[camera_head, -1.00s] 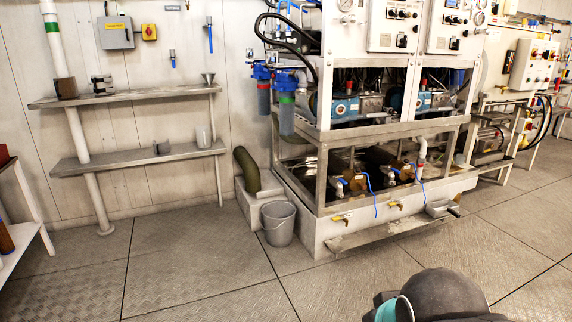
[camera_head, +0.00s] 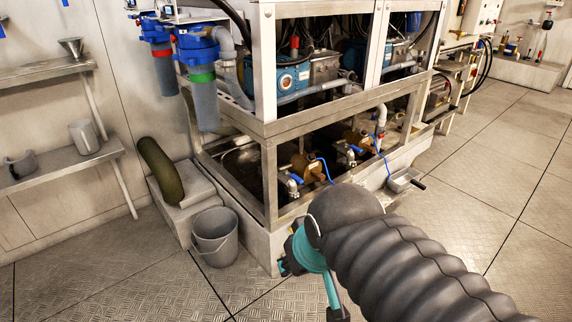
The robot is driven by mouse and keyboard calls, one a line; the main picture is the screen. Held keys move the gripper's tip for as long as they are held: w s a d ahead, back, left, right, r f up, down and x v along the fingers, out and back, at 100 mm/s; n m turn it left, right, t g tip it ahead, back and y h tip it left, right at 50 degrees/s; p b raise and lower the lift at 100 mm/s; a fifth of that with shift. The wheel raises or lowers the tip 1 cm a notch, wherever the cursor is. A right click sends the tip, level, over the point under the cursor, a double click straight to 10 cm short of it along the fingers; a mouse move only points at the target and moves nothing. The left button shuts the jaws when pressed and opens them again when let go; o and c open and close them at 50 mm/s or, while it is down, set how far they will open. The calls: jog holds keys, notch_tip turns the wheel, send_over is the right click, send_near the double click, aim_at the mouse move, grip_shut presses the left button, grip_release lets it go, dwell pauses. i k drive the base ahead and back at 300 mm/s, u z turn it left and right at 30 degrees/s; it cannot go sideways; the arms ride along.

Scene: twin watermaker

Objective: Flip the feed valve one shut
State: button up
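Two valves with blue parts sit low in the watermaker frame, a left one (camera_head: 292,184) and a right one (camera_head: 347,153), each next to a brass-coloured pump body. A thin blue piece curves from each one. I cannot tell which is feed valve one, nor read any label. My gripper (camera_head: 308,272), dark with teal parts, is in front of the frame's lower front corner, below the left valve in the picture. My ribbed dark arm hides part of the frame's front ledge. The fingertips are too unclear to tell open from shut, and I see nothing held.
A grey bucket (camera_head: 214,238) stands on the floor left of the frame, beside a plinth with a thick green hose (camera_head: 160,170). Blue-topped filter housings (camera_head: 201,85) hang at the frame's left corner. Shelves (camera_head: 62,168) line the left wall. Floor is free at the right.

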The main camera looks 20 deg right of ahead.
aim_at(291, 157)
jog(key=z, duration=1.5)
jog(key=i, duration=0.3)
jog(key=u, duration=1.1)
jog(key=k, duration=1.35)
jog(key=z, duration=0.7)
jog(key=i, duration=1.8)
jog(key=u, duration=0.55)
